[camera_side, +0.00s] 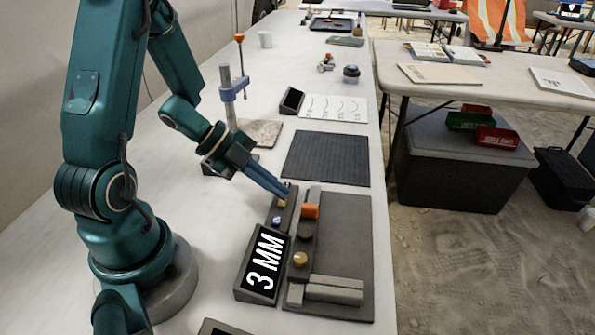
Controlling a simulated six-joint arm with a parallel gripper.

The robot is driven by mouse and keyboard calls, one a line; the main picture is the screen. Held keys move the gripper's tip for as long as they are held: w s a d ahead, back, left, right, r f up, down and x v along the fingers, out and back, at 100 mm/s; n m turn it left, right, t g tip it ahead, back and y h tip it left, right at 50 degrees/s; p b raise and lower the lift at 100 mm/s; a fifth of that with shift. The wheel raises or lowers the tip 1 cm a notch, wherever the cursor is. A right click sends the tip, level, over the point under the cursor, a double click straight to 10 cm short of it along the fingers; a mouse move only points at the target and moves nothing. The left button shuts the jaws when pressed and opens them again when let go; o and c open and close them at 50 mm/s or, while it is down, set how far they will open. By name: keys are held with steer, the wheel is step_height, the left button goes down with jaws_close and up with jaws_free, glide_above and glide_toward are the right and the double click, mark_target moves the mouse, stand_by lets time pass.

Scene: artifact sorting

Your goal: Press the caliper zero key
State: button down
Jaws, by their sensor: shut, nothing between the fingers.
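Which one is the zero key I cannot read. My gripper (287,194) is shut and empty, pointing down right, with its tips at or just above the yellow key. Whether they touch it I cannot tell.
A tilted display reading "3 MM" (264,268) stands left of the board. A dark ribbed mat (327,158) lies behind it. A clamp stand (231,97) rises behind my gripper. A small dark display (291,100) and a white sheet (334,108) lie farther back.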

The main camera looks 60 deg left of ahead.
steer(key=shift+f, duration=0.35)
stand_by(0.5)
steer(key=shift+r, duration=0.8)
steer(key=shift+r, duration=0.15)
steer(key=shift+r, duration=2.35)
